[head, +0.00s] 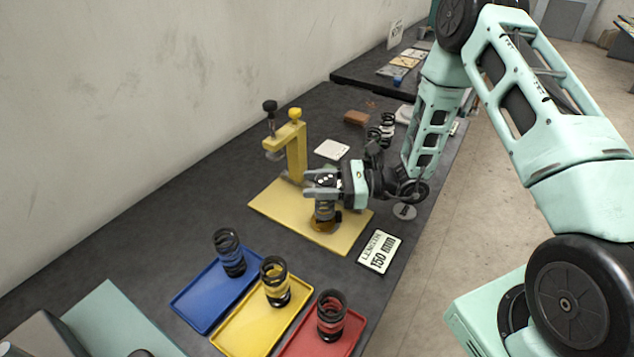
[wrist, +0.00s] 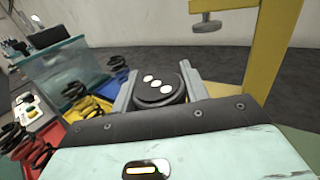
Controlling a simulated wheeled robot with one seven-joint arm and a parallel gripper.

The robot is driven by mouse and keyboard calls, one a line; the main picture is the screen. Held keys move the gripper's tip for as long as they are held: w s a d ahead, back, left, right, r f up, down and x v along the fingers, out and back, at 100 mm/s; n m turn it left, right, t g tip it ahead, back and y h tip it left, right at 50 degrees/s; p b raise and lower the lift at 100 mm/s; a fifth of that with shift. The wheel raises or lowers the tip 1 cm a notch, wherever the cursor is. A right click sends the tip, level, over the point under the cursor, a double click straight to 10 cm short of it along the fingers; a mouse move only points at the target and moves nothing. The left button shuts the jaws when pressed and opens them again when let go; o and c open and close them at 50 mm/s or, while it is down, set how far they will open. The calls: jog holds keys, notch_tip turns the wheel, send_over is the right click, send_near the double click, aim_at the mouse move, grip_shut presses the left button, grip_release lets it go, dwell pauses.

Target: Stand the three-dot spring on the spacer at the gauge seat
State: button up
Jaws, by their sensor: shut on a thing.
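My gripper (head: 322,184) is over the yellow gauge base (head: 275,208), its fingers level and shut on the three-dot spring (head: 325,210). In the wrist view the spring's black top with three white dots (wrist: 160,88) sits between the two fingers. The spring stands upright at the amber-coloured seat (head: 325,226) on the base. Whether it touches the spacer cannot be told; the spacer is not clearly visible beneath it. The yellow gauge post (head: 297,155) with its arm and black and yellow knobs stands just behind and left of the gripper.
Blue (head: 205,305), yellow (head: 240,340) and red (head: 345,345) trays in front each hold a dark spring. A "LENGTH 150 mm" sign (head: 379,251) lies right of the base. More springs (head: 386,128), a brown block (head: 356,118) and a white card (head: 331,149) lie behind.

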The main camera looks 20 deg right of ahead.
jog(key=shift+f+b, duration=0.45)
jog(key=shift+f, duration=0.1)
jog(key=o, duration=1.1)
jog(key=shift+o, duration=0.2)
